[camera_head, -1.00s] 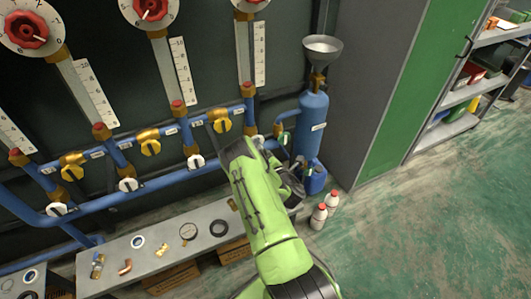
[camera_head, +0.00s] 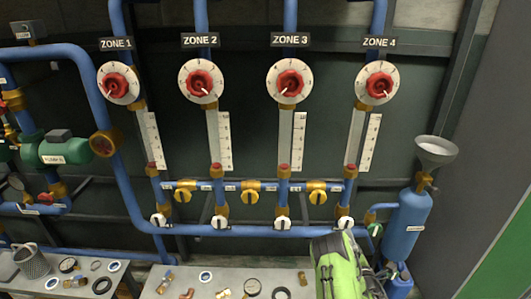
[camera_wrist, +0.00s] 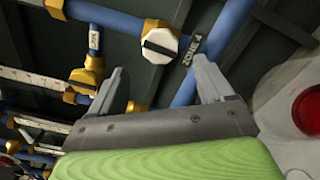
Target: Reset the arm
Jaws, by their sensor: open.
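My green arm (camera_head: 340,268) rises from the bottom edge in the head view, just below the white Zone 4 valve knob (camera_head: 345,222) and left of the blue cylinder (camera_head: 406,225). Its fingers cannot be made out there. In the wrist view my gripper (camera_wrist: 160,82) has its two grey fingers spread apart with nothing between them. Beyond the fingers are a white faceted knob with a dark slot (camera_wrist: 160,42), brass fittings and a blue pipe with a tag that seems to read ZONE 4 (camera_wrist: 192,52).
Blue pipes carry four-zone dials, gauges and yellow valves (camera_head: 317,192) across the wall. A funnel (camera_head: 436,150) tops the cylinder. A grey bench (camera_head: 225,275) holds loose rings and fittings. A grey cabinet (camera_head: 485,150) stands at right.

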